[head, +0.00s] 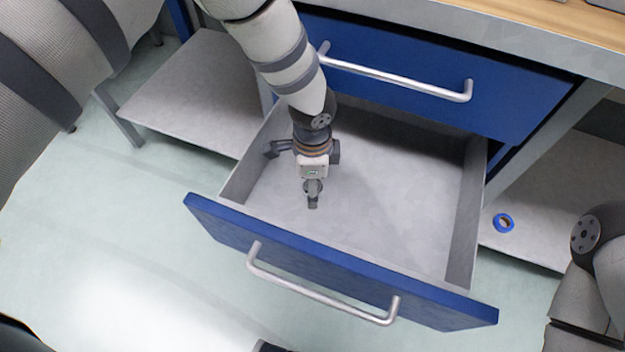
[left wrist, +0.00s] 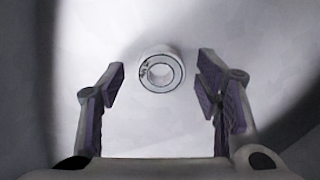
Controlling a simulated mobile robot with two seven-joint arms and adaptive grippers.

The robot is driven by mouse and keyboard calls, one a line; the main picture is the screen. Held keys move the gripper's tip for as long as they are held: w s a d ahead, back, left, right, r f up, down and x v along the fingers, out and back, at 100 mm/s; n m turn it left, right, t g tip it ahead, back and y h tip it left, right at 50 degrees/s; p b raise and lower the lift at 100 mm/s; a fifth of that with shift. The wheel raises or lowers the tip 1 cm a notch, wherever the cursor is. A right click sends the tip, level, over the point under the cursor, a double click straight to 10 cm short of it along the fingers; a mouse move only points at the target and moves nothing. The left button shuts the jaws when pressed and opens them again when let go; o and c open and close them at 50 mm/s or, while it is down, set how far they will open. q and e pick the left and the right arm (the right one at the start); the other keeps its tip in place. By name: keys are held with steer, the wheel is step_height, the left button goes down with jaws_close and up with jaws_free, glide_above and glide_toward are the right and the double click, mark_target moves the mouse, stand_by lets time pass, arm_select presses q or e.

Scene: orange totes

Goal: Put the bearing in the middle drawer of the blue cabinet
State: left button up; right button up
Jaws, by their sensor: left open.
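The blue cabinet has a shut upper drawer (head: 430,85) and, below it, a drawer pulled out wide (head: 340,262) with a grey inside. Whether another drawer lies under it is hidden. My left gripper (head: 308,153) points down inside the open drawer, towards its left side. In the left wrist view the bearing (left wrist: 161,73), a small silver ring, lies on a plain pale surface, apparently the drawer floor. It is between and beyond the open fingers and touches neither. In the head view the bearing is not visible, probably hidden by my gripper. My right gripper is out of view.
A blue ring (head: 503,223) lies on a grey shelf (head: 535,235) right of the drawer. Another grey shelf (head: 195,95) is at the left. A wooden worktop (head: 520,20) runs above the cabinet. The drawer's right half is empty. Pale floor (head: 120,270) is clear in front.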

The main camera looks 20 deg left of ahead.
arm_select(q)
step_height(320, 180, up, 12)
steer(key=p, duration=0.2)
steer(key=shift+r, duration=0.15)
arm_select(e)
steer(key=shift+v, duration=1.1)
